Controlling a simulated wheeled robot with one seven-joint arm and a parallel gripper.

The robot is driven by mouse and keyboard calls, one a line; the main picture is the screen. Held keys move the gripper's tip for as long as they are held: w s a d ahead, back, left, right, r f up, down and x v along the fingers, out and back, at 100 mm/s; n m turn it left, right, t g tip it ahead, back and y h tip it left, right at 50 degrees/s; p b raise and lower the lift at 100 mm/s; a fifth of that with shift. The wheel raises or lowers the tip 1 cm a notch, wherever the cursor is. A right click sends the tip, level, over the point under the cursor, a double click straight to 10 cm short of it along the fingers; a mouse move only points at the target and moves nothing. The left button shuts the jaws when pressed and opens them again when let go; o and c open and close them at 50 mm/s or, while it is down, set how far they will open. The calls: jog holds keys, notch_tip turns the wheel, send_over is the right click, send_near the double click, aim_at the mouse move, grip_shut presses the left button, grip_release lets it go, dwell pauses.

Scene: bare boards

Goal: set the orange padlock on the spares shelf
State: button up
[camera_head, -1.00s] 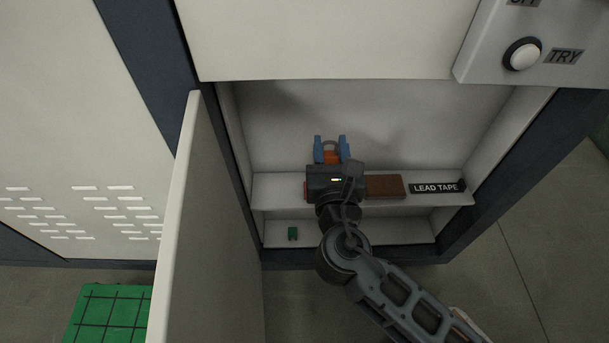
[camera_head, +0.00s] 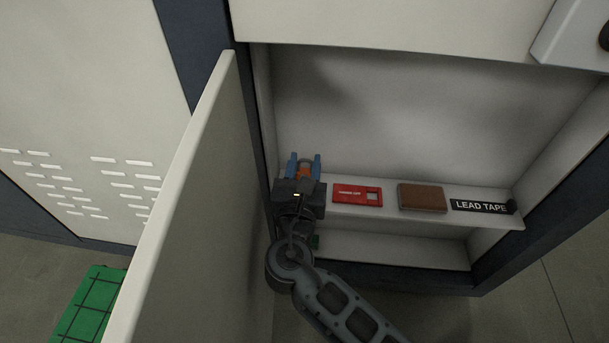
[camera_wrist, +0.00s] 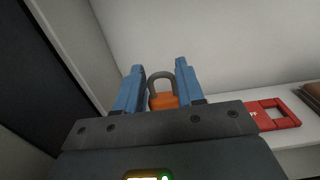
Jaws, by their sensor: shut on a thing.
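The orange padlock (camera_head: 304,171) with its dark grey shackle is between the blue fingers of my gripper (camera_head: 304,161), at the left end of the upper shelf (camera_head: 388,216) in the open cabinet. In the wrist view the padlock (camera_wrist: 163,101) sits upright between both fingers, shackle up, and my gripper (camera_wrist: 160,67) is shut on it. I cannot tell whether the padlock's underside touches the shelf; my gripper body hides it. No label reading "spares" shows on either shelf.
On the upper shelf lie a red tag with a square hole (camera_head: 357,194), a brown block (camera_head: 422,198) and a "LEAD TAPE" label (camera_head: 479,206). The open door (camera_head: 185,200) stands close left of my arm.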

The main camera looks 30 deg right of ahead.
jog(key=shift+f, duration=0.75)
jog(key=shift+f, duration=0.2)
jog(key=o, duration=1.1)
jog(key=shift+c, duration=0.2)
jog(key=shift+r, duration=0.25)
jog(key=p+v, duration=0.3)
jog(key=v, duration=0.9)
jog(key=shift+f, duration=0.1)
